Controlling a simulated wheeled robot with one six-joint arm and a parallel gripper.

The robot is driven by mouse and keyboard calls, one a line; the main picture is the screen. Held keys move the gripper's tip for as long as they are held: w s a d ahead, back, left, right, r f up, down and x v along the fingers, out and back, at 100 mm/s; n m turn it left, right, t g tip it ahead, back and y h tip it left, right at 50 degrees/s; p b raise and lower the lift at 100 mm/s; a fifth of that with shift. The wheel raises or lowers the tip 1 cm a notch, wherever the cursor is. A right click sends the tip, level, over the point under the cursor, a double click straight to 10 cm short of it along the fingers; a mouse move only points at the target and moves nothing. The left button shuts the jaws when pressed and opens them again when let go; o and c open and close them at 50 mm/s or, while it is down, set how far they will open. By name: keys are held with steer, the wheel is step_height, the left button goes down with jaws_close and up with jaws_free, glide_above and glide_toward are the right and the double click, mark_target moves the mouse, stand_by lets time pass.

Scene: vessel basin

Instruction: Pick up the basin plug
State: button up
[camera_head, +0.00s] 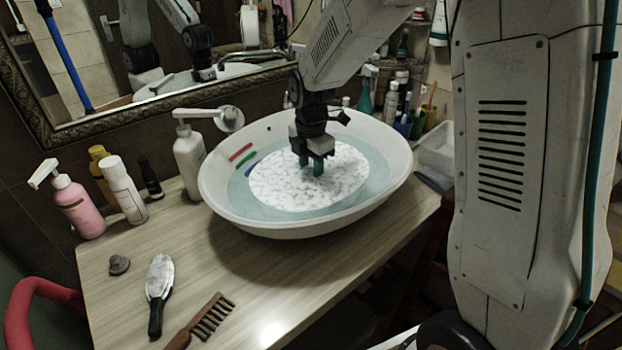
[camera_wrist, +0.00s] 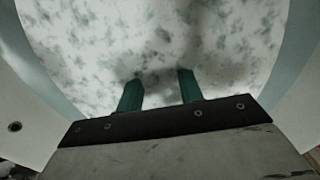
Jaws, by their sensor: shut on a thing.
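The white basin (camera_head: 262,229) holds bluish water with a round, mottled white foam patch (camera_head: 275,185) on it. My gripper (camera_head: 311,164) points down into the basin, with its green fingers at the foam. In the wrist view my gripper (camera_wrist: 160,88) has its two fingers a little apart, their tips going into the foam (camera_wrist: 225,45). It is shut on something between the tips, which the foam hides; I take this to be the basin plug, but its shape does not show.
A pink pump bottle (camera_head: 79,208), a white bottle (camera_head: 123,190) and a white dispenser (camera_head: 188,158) stand left of the basin. A small grey object (camera_head: 119,265), a brush (camera_head: 158,285) and a brown comb (camera_head: 204,320) lie on the wooden counter (camera_head: 262,305). A mirror (camera_head: 235,90) stands behind.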

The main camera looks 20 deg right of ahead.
mark_target(311, 171)
step_height(311, 171, up, 7)
steer(key=shift+f, duration=0.1)
stand_by(0.4)
steer(key=shift+r, duration=2)
steer(key=shift+r, duration=0.1)
steer(key=shift+r, duration=1.65)
